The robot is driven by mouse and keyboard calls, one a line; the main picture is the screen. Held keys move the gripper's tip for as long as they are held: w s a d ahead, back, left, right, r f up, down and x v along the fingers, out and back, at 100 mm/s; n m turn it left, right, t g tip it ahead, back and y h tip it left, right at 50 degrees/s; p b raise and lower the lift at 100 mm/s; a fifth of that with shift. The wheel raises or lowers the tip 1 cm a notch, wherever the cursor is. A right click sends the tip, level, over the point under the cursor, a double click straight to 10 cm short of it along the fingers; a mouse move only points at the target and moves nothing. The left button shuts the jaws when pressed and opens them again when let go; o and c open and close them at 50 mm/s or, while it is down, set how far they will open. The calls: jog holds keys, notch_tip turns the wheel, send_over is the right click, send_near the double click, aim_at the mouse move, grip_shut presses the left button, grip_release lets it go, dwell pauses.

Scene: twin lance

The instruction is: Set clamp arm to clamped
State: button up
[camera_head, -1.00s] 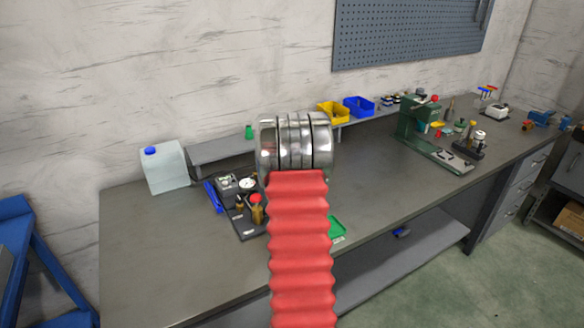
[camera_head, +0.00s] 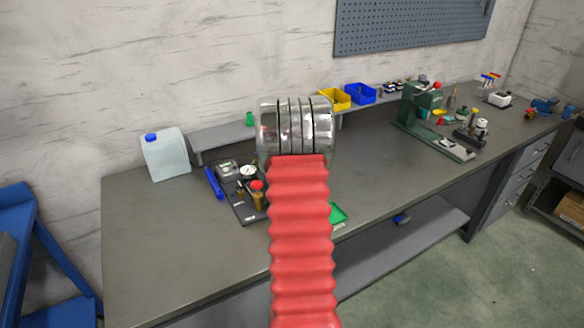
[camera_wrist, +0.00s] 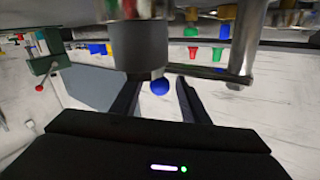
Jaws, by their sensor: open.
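In the wrist view, which looks upside down, the two dark fingers of my gripper (camera_wrist: 158,82) stand apart. A blue ball knob (camera_wrist: 160,87) shows between them, below a thick grey cylinder (camera_wrist: 140,48). I cannot tell whether the fingers touch the knob. To the right, a shiny metal lever (camera_wrist: 246,42) is joined to a crosswise link (camera_wrist: 208,71). I cannot tell for sure which of these parts is the clamp arm. In the head view my own red and metal arm hides my gripper and what lies behind it.
A black fixture plate (camera_head: 246,212) with a red-knobbed part (camera_head: 257,186) lies on the bench (camera_head: 150,240). A white jug (camera_head: 166,157) stands at left. A green press (camera_head: 418,108) stands at right. Bare bench top lies front left and right of centre.

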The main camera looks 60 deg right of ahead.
jog(key=v, duration=1.3)
jog(key=shift+s, duration=0.15)
jog(key=shift+a, duration=0.1)
